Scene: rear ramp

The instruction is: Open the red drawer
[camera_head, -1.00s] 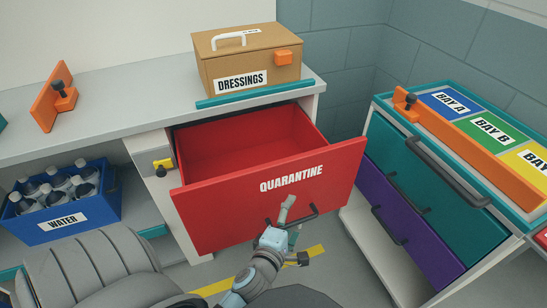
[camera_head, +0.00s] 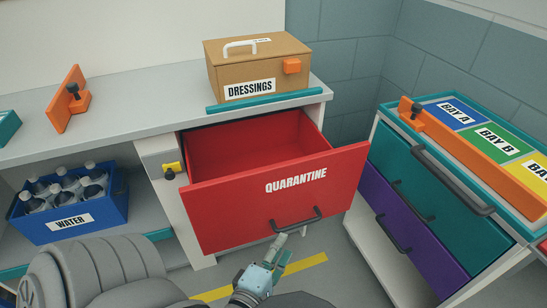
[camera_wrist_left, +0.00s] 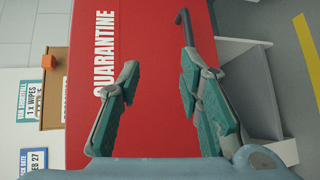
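The red drawer (camera_head: 275,190), labelled QUARANTINE, stands pulled well out of the grey counter, and its empty inside shows in the head view. Its dark bar handle (camera_head: 298,220) is low on the front. My left gripper (camera_head: 278,250) is just below and in front of the handle, apart from it. In the left wrist view its two teal-padded fingers (camera_wrist_left: 158,85) are spread with nothing between them. The red front (camera_wrist_left: 150,40) lies beyond them, and the handle (camera_wrist_left: 183,22) shows past the right fingertip. My right gripper is not in view.
A brown DRESSINGS box (camera_head: 257,68) sits on the counter above the drawer. A blue crate (camera_head: 85,222) of water bottles is on the lower shelf at left. A cart with teal (camera_head: 440,195) and purple (camera_head: 405,230) drawers stands close on the right.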

